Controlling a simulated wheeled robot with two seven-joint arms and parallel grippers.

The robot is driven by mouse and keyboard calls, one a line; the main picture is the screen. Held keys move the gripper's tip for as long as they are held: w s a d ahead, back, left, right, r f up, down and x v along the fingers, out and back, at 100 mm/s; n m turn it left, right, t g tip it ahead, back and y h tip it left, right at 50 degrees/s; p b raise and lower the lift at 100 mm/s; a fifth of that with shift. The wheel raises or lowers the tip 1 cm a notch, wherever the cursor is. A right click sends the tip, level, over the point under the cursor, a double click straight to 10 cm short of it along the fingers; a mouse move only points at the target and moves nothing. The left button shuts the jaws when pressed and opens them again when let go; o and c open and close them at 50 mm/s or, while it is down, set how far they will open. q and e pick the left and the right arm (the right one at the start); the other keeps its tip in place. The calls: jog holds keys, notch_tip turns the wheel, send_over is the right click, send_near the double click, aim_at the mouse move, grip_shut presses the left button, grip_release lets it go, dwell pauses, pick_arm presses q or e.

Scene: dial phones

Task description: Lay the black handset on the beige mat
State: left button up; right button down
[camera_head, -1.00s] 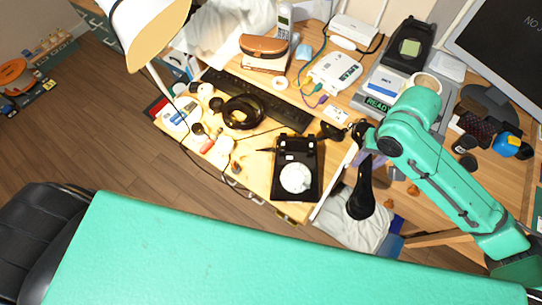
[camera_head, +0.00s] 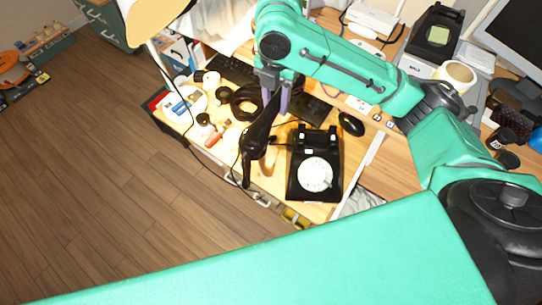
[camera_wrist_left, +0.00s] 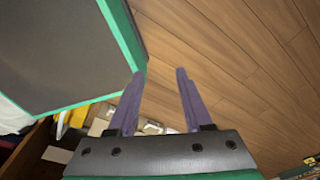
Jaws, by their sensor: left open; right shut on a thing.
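The black handset (camera_head: 257,139) hangs tilted from my right gripper (camera_head: 275,98), which is shut on its upper part. It is left of the black dial phone (camera_head: 304,185), which has a white dial and an empty cradle. I cannot make out a beige mat apart from the pale desk top (camera_head: 268,178). My left gripper (camera_wrist_left: 159,75) is open and empty in the left wrist view, with wooden floor beyond its fingers. It does not show in the head view.
A black mouse (camera_head: 351,124) lies right of the phone. Black headphones (camera_head: 244,102), a keyboard and small clutter lie behind and left of the handset. A lamp (camera_head: 150,18) overhangs the left side. Bare desk shows along the front edge.

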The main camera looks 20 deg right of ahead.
jog(key=n, duration=0.4)
jog(key=shift+w+a+r+b, duration=0.2)
jog(key=shift+w+a+b, duration=0.05)
jog(key=shift+a+b, duration=0.15)
jog(key=shift+f+n, duration=0.4)
notch_tip(320, 180, down, 19)
jog(key=shift+b, duration=1.2)
pick_arm(q)
jog(key=f, duration=0.2)
jog(key=s+f, duration=0.1)
jog(key=f, duration=0.1)
jog(key=shift+a, duration=0.2)
jog(key=shift+f, duration=0.1)
pick_arm(e)
jog(key=c, duration=0.5)
grip_release()
jog(key=shift+f, duration=0.1)
pick_arm(q)
jog(key=shift+r+p, duration=0.55)
jog(key=shift+r, duration=0.05)
pick_arm(e)
notch_tip(320, 180, up, 12)
